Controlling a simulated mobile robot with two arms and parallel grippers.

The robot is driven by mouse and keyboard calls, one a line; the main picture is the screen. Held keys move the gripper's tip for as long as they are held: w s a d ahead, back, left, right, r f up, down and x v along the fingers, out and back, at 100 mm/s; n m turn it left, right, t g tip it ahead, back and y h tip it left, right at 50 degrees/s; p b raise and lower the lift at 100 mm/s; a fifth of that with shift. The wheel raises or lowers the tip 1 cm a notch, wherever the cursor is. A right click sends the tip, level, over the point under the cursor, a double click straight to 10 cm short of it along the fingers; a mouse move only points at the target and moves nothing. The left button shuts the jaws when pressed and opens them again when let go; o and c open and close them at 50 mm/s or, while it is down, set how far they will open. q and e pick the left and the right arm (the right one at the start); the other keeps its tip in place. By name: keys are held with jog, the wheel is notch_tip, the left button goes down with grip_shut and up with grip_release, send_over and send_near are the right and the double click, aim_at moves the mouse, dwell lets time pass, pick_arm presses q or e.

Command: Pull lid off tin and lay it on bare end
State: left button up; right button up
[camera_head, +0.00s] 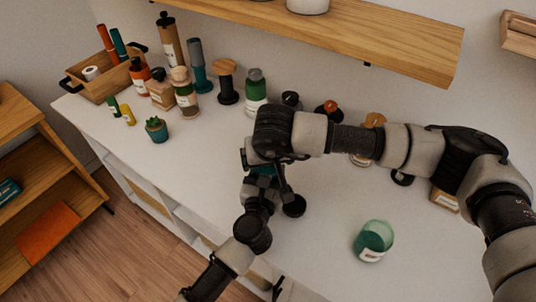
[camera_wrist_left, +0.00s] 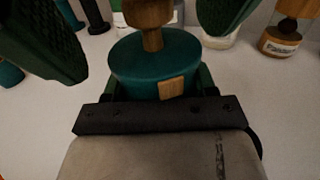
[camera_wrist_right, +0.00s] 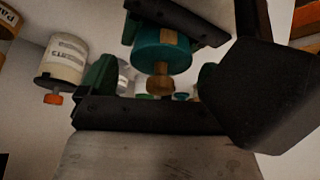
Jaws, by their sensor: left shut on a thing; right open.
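The teal tin (camera_wrist_left: 150,75) has a wooden knob (camera_wrist_left: 152,32) on its lid and a small wooden patch on its side. My left gripper (camera_head: 260,176) is shut on the tin, its fingers on either side. My right gripper (camera_head: 270,157) is open above it, with its green fingers spread on both sides of the knob and apart from it. In the right wrist view the knob (camera_wrist_right: 160,85) shows between the open fingers, with the teal tin (camera_wrist_right: 162,50) behind. In the head view my grippers hide most of the tin. The seam between lid and tin is not clear.
The white sideboard top (camera_head: 315,255) is clear near its front right, around a green glass jar (camera_head: 373,241). Several bottles and jars stand along the back. A wooden tray (camera_head: 98,88) is at the far left, a small potted plant (camera_head: 157,130) nearer. A wooden shelf (camera_head: 370,35) overhangs the back.

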jog(key=shift+c, duration=0.2)
jog(key=c, duration=1)
jog(key=shift+r, duration=0.25)
jog(key=shift+r, duration=0.95)
jog(key=shift+r, duration=2)
pick_arm(q)
jog(key=o, duration=1.4)
jog(key=shift+c, duration=0.2)
